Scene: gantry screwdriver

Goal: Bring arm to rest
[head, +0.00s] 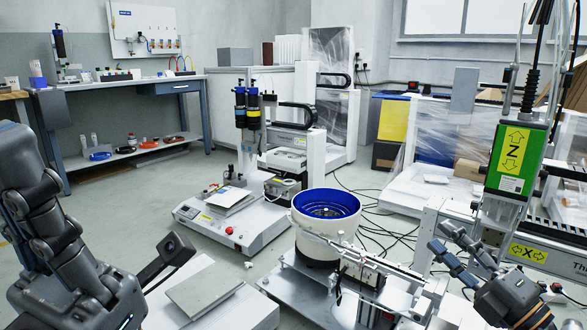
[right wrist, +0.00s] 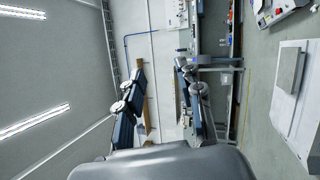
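My right gripper (head: 441,237) is at the lower right of the head view, in front of the gantry screwdriver with its green Z unit (head: 512,160). Its two fingers are apart. In the right wrist view the fingers (right wrist: 155,85) are also spread, with nothing held between them. My left arm (head: 75,265) is at the lower left of the head view, bent downward. Its gripper fingers cannot be made out. A dark bracket-like part of it reaches right over a flat white machine base (head: 255,310).
A white bowl feeder with a blue inside (head: 327,222) stands between the arms, with a linear feed track to its right. A yellow-labelled X rail (head: 530,253) lies near my right gripper. A small screwdriving machine (head: 235,215) and a workbench (head: 130,83) stand further back. Open floor lies at the left.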

